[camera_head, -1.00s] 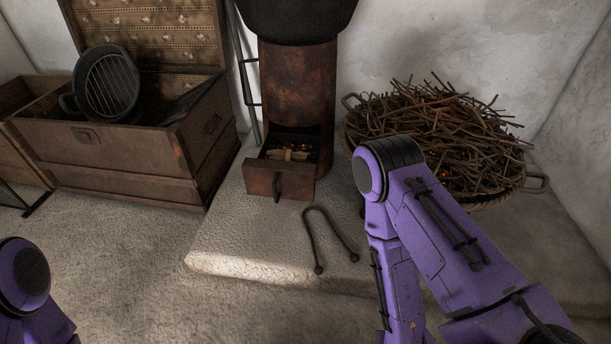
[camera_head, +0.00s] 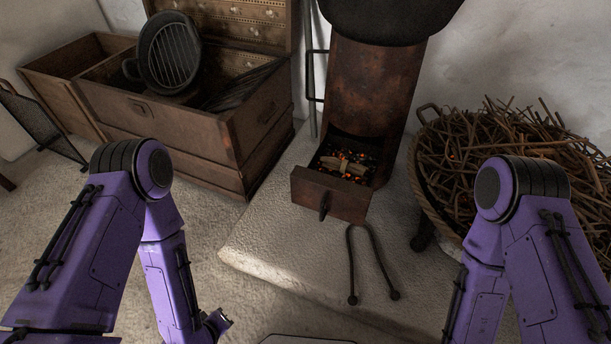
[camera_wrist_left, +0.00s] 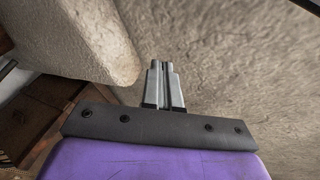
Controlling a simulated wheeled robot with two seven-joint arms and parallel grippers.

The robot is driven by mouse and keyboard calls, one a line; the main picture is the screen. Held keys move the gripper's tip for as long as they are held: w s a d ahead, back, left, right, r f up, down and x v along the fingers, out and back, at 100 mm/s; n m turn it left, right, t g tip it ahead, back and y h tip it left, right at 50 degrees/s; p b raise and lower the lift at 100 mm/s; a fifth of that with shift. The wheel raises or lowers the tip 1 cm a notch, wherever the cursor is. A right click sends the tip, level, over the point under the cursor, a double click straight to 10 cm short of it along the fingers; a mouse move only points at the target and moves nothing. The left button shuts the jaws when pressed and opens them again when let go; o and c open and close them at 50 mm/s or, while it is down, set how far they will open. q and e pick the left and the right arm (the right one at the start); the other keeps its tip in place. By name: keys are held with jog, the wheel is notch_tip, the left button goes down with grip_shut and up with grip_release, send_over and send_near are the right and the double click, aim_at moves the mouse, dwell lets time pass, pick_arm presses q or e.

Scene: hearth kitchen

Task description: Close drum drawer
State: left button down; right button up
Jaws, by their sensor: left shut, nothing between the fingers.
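The drum (camera_head: 372,85) is a rusty metal cylinder standing on a pale stone slab. Its drawer (camera_head: 328,196) at the base is pulled out, with glowing embers and wood pieces (camera_head: 345,165) inside and a dark handle (camera_head: 324,206) on its front. My left gripper (camera_wrist_left: 164,85) is shut and empty in the left wrist view, over the pale floor beside the slab's edge. In the head view my left arm reaches down at the lower left, well short of the drawer. My right arm is at the lower right; its gripper is out of view.
Dark tongs (camera_head: 372,265) lie on the slab (camera_head: 275,225) in front of the drawer. A basket of twigs (camera_head: 510,160) stands to the right. A wooden chest (camera_head: 190,140) with a grill pan (camera_head: 169,55) stands to the left. The floor between chest and slab is clear.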

pick_arm(q)
jog(key=w+d+r+n+t+h, duration=0.3)
jog(key=w+d+n, duration=0.2)
jog(key=d, duration=0.2)
jog(key=n+t+h+p, duration=0.1)
jog(key=n+t+h, duration=0.2)
jog(key=n+t, duration=1)
send_near(308, 185)
jog(key=w+r+n+g+b, duration=0.2)
jog(key=w+n, duration=0.1)
jog(key=w+d+r+n+g+b, duration=0.1)
jog(key=w+g, duration=0.1)
jog(key=shift+d+r, duration=0.1)
jog(key=shift+r, duration=0.05)
jog(key=shift+w+d+r, duration=0.1)
jog(key=shift+w+d, duration=0.05)
jog(key=shift+w, duration=0.4)
pick_arm(e)
jog(key=shift+s+a+f, duration=0.1)
jog(key=shift+s+f, duration=0.3)
jog(key=shift+f, duration=0.45)
pick_arm(q)
jog(key=shift+w, duration=0.1)
